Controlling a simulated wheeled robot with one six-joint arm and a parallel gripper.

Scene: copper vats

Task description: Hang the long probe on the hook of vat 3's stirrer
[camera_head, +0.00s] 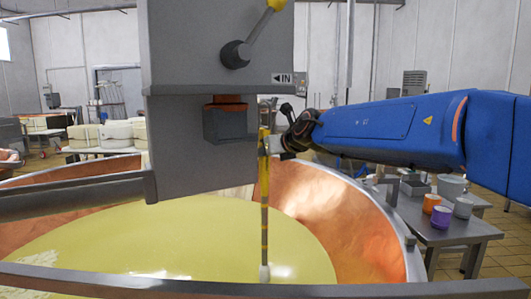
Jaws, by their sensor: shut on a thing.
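The long probe (264,195) is a thin yellow rod with dark bands and a pale tip. It hangs upright over the copper vat (330,215), its lower end in front of the pale yellow liquid (190,235). I cannot tell whether the tip touches the liquid. My gripper (272,145) is shut on the probe near its top, just right of the stirrer's grey housing (215,60). No hook can be made out, and no vat number is legible.
The housing carries a yellow-handled lever (255,30) and an "IN" label. At right a metal table (445,238) holds orange (431,203) and purple (441,217) cups.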

